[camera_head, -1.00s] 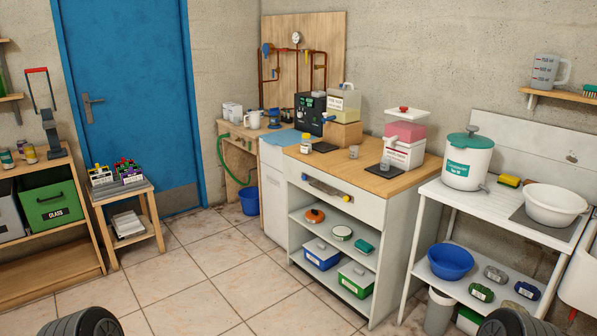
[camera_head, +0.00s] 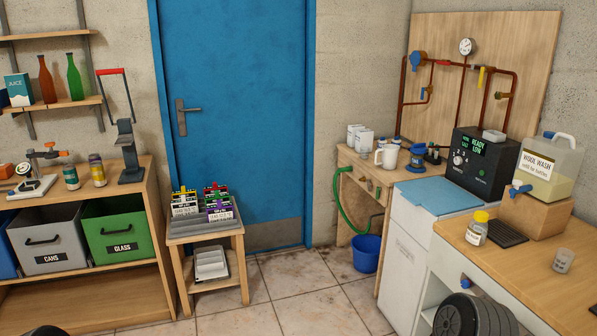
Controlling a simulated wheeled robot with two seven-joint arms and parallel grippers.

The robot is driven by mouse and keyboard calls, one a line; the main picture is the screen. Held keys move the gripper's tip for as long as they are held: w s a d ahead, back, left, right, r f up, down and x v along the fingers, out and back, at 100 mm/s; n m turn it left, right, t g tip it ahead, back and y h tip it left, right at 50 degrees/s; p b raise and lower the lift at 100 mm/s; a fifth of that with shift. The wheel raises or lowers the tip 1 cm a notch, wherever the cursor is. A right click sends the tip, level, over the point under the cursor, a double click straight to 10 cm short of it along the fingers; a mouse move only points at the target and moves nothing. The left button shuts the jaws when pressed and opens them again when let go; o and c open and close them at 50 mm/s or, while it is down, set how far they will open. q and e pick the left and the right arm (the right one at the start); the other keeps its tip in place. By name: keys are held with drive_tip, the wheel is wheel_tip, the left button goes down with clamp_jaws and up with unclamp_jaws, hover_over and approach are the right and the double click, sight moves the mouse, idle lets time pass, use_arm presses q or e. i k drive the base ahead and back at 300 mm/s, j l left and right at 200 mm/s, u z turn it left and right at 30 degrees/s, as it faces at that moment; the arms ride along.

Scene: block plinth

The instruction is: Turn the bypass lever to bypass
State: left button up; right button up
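Copper pipework (camera_head: 403,105) with several valves is fixed to a wooden backboard (camera_head: 540,50) on the right-hand wall. A yellow lever (camera_head: 481,77) hangs upright on the upper pipe at the right. A red handle (camera_head: 441,62) lies along the upper pipe, left of the round gauge (camera_head: 466,46). A blue valve part (camera_head: 417,61) sits at the upper left, and a small blue handle (camera_head: 424,94) is below it. I cannot read any bypass marking, so which one is the bypass lever is unclear. Neither of my grippers is in view.
A wooden bench (camera_head: 345,158) with cups and bottles stands below the pipework. A black box with a green display (camera_head: 480,150) and a Wool Wash jug (camera_head: 549,165) stand to the right. A blue bucket (camera_head: 366,253) is on the floor. Tiled floor (camera_head: 290,290) lies open before the door.

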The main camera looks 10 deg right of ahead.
sight(483, 69)
drive_tip(key=i+l+z, duration=0.15)
drive_tip(key=i+z, duration=0.15)
drive_tip(key=i, duration=0.25)
drive_tip(key=i+z, duration=0.25)
drive_tip(key=i, duration=0.35)
drive_tip(key=i+z, duration=0.3)
drive_tip(key=i, duration=0.25)
drive_tip(key=i+j+z, duration=0.25)
drive_tip(key=i, duration=0.3)
drive_tip(key=i+j+z, duration=0.1)
drive_tip(key=i+z, duration=0.2)
drive_tip(key=z, duration=1.85)
drive_tip(key=k+j, duration=0.85)
drive_tip(key=j, duration=0.05)
